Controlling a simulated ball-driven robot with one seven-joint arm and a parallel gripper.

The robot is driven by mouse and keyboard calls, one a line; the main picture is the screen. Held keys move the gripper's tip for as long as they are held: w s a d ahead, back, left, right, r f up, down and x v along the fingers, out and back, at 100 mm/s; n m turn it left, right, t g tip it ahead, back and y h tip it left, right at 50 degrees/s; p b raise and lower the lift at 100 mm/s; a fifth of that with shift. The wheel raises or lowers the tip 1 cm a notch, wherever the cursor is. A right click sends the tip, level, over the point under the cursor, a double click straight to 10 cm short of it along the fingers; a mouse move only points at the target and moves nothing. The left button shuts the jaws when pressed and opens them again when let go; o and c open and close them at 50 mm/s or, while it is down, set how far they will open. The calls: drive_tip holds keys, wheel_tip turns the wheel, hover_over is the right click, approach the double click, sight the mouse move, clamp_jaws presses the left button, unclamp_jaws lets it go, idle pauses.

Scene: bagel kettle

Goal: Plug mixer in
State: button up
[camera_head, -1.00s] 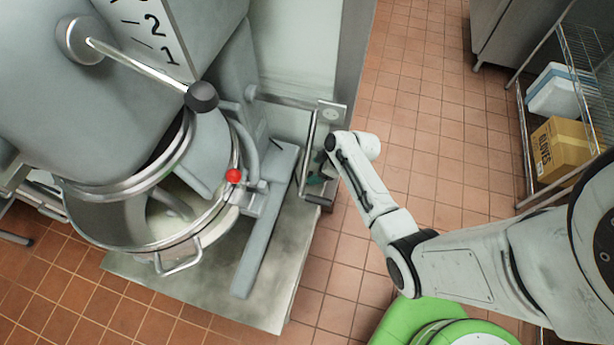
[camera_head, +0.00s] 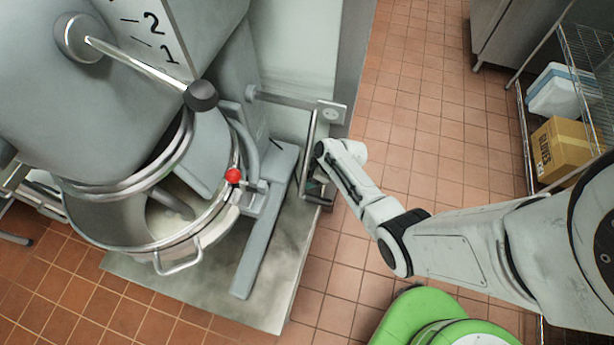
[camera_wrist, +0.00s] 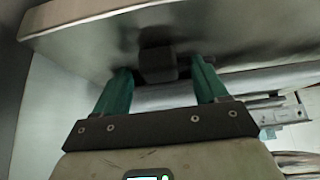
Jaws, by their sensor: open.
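The large grey mixer (camera_head: 130,95) with its steel bowl (camera_head: 110,225) fills the left of the head view. My gripper (camera_head: 314,187) is low beside the mixer's right side, mostly hidden there by my arm and a bent lever. In the wrist view my gripper (camera_wrist: 160,80) has its two green fingers apart. A small dark block (camera_wrist: 157,63) shows between and just beyond the fingertips, against a metal surface; I cannot tell if it is the plug. No cord is clear.
A bent metal lever with a dark grip (camera_head: 318,200) stands close to my gripper. The mixer's steel base plate (camera_head: 200,285) lies below. Tiled floor at the right is clear up to a wire shelf holding a cardboard box (camera_head: 562,150) and a blue-white box (camera_head: 555,90).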

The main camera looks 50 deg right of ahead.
drive_tip(key=shift+c, duration=0.3)
drive_tip(key=c, duration=1)
drive_tip(key=shift+r, duration=0.1)
drive_tip(key=shift+r+p, duration=0.5)
drive_tip(key=shift+r, duration=4.4)
